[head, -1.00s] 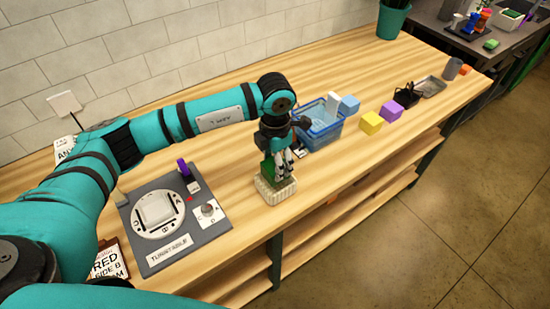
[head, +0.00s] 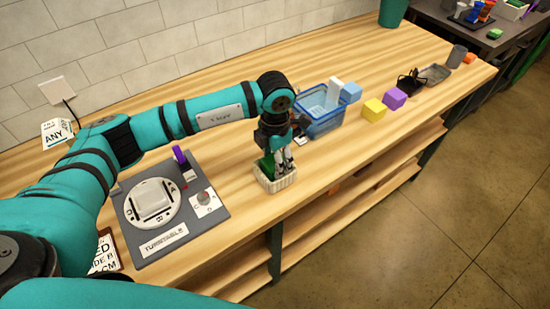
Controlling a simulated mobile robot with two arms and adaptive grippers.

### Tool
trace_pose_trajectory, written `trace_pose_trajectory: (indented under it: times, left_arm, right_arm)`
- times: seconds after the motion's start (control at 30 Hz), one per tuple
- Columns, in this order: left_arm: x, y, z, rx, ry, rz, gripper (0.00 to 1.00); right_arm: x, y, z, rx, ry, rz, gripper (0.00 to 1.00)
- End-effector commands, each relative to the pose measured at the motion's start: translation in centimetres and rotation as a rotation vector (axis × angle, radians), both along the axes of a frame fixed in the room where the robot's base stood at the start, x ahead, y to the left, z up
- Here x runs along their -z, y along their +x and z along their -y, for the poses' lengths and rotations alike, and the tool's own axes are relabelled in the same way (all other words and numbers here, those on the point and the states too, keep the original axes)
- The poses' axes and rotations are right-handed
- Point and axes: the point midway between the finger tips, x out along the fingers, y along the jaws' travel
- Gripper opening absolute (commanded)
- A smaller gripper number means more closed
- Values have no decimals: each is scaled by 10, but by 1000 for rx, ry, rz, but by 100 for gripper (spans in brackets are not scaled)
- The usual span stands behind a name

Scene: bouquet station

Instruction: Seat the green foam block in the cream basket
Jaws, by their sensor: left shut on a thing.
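The cream basket (head: 276,183) is small and stands upright on the wooden table near its front edge. My left gripper (head: 282,164) points down right over it and is shut on the green foam block (head: 266,166). The block shows just left of the fingers, at the level of the basket's rim. Its lower part is hidden by the basket wall, so I cannot tell whether it rests on the basket's bottom. My right gripper is out of view.
A grey turntable unit (head: 213,222) lies left of the basket. A blue basket (head: 325,127) stands behind to the right, with a blue cube (head: 351,92) by it. Yellow (head: 374,109) and purple (head: 395,98) cubes lie further right. Table beside the cream basket is clear.

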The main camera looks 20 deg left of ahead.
Motion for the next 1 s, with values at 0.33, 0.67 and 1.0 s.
trace_pose_trajectory:
  times: [0.33, 0.67, 1.0]
  left_arm:
    - [0, 0, 0, 0, -1, 1, 17]
    - [2, 0, 0, 0, 0, 1, 17]
    - [1, 0, 0, 0, -1, 1, 17]
  right_arm:
    - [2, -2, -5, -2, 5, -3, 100]
    - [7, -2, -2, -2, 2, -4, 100]
    - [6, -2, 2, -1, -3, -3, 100]
